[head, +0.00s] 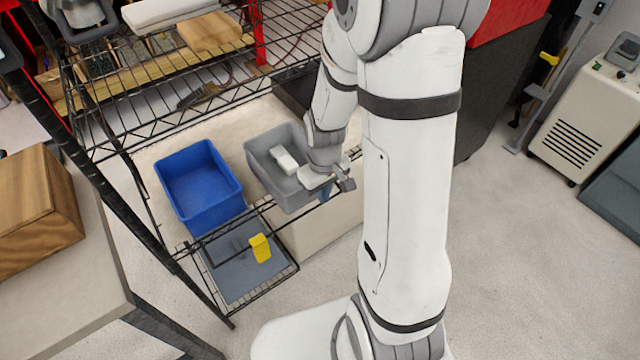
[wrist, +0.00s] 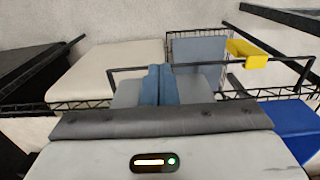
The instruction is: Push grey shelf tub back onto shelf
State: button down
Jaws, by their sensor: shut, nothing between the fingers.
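The grey shelf tub (head: 262,158) stands on the wire shelf to the right of a blue tub, with a pale block (head: 285,160) inside it. Its near end reaches the shelf's front rail and seems to stick out past it. In the wrist view my gripper (wrist: 160,72) has both blue fingers together, holding nothing. Grey surface, seemingly the tub (wrist: 127,94), shows on both sides of them. Whether fingers and tub touch, I cannot tell.
The blue tub (head: 200,185) stands just left of the grey one. A yellow piece (head: 260,248) sits at a lower grey tray (head: 235,280). A wire shelf with wooden boards (head: 210,32) lies above.

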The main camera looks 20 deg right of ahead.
jog(key=w+f, duration=0.2)
jog(key=f, duration=0.1)
jog(key=w+a+f, duration=0.1)
jog(key=f, duration=0.1)
jog(key=shift+f, duration=0.2)
jog(key=shift+w+a, duration=0.1)
jog(key=shift+w, duration=0.3)
